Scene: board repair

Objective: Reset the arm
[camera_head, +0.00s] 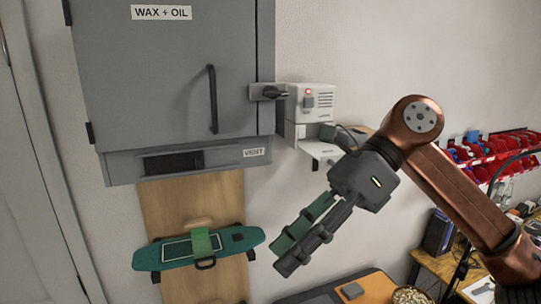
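My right arm comes in from the right, with copper-coloured links. Its dark grey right gripper (283,257) points down and to the left, in front of the wall and below the small white box. Its fingers lie close together in this view, and I cannot tell whether they are open or shut. No object shows clearly between them. My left gripper is not in view.
A grey cabinet (130,85) marked "WAX + OIL" has its door closed. A white box (314,101) with a red light sits beside it. A green board (175,255) hangs on a wooden panel (172,205) below. Red bins (512,146) and a cluttered bench are at right.

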